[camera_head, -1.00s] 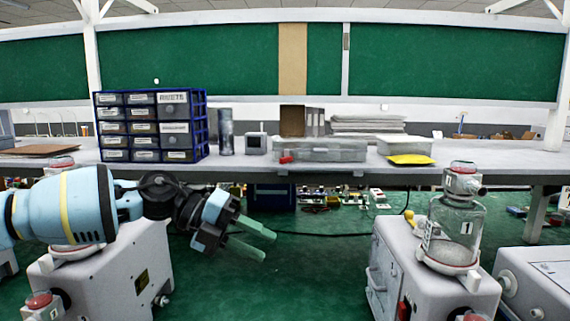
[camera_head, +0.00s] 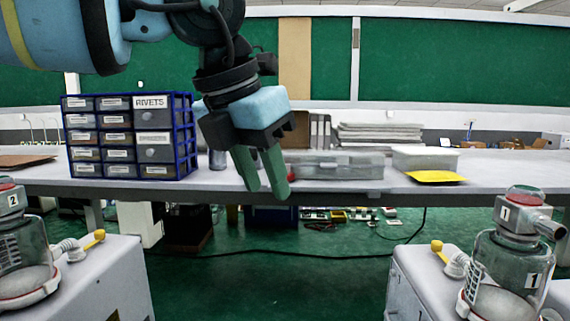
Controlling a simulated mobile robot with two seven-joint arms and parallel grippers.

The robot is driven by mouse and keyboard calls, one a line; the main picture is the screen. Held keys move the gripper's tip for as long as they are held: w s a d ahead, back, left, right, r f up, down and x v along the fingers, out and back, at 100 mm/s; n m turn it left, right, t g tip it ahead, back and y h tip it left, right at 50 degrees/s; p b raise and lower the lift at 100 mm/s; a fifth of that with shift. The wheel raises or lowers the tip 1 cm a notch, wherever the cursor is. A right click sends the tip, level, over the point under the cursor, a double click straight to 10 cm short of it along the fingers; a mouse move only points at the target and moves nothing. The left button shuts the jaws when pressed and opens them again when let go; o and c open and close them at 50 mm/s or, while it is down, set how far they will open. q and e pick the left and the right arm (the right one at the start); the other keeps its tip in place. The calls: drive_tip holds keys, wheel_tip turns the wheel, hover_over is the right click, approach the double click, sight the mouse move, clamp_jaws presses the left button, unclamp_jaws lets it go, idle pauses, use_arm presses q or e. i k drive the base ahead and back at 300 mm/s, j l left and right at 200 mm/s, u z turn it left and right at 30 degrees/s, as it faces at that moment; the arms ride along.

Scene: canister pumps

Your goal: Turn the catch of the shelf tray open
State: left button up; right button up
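The shelf tray (camera_head: 342,166) is a clear, lidded plastic box on the bench, right of centre. A small piece of its red catch (camera_head: 292,173) shows at the tray's left front; the rest is hidden behind a finger. My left gripper (camera_head: 267,190) points down in front of the tray's left end. Its two green fingers are apart with nothing seen between them. The right finger overlaps the catch in the picture; I cannot tell whether it touches. My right gripper is not in view.
A blue drawer cabinet (camera_head: 130,137) stands left on the bench (camera_head: 400,188). A white box (camera_head: 425,158) and a yellow packet (camera_head: 436,177) are right of the tray. Canister pumps stand at lower left (camera_head: 25,255) and lower right (camera_head: 508,265).

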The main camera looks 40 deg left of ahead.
sight(291, 176)
drive_tip(key=i+j, duration=0.85)
